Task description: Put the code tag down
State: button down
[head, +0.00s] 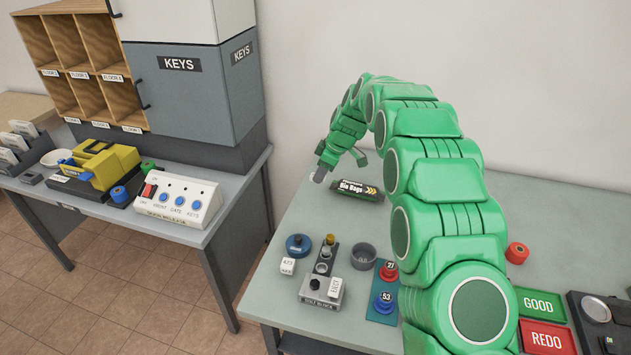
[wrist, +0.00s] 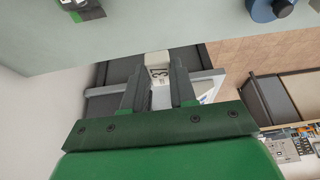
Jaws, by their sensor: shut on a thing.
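My gripper (head: 320,172) hangs over the back left part of the grey table, left of the bin bags roll. In the wrist view my gripper (wrist: 158,75) is shut on a small white block with dark characters, the code tag (wrist: 157,60). The tag sits between the two dark fingertips, and its lower part is hidden by them. I cannot make out the tag in the head view. The gripper appears raised above the table (head: 262,296), with no contact visible.
The bin bags roll (head: 357,190) lies close to my gripper. The table's left edge is near; bare tabletop lies behind the blue knob.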

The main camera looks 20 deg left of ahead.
aim_at(312, 187)
jog(key=w+a+f, duration=0.1)
jog(key=w, duration=0.1)
jog(key=w+a+f, duration=0.1)
jog(key=w+f, duration=0.1)
jog(key=w+a+f, duration=0.1)
jog(key=w+f, duration=0.1)
jog(key=shift+w+a, duration=0.1)
jog(key=shift+w, duration=0.15)
jog(key=shift+w+a+f, duration=0.25)
jog(key=shift+w+f, duration=0.3)
jog(key=shift+f, duration=0.05)
jog(key=shift+w+a+f, duration=0.2)
jog(key=shift+w+f, duration=0.3)
jog(key=shift+f, duration=0.05)
jog(key=shift+w+f, duration=0.1)
jog(key=shift+f, duration=0.1)
jog(key=shift+a+f, duration=0.15)
jog(key=shift+f, duration=0.3)
jog(key=shift+w+f, duration=0.1)
jog(key=shift+f, duration=1.15)
jog(key=shift+f, duration=0.15)
jog(key=c, duration=0.9)
grip_release()
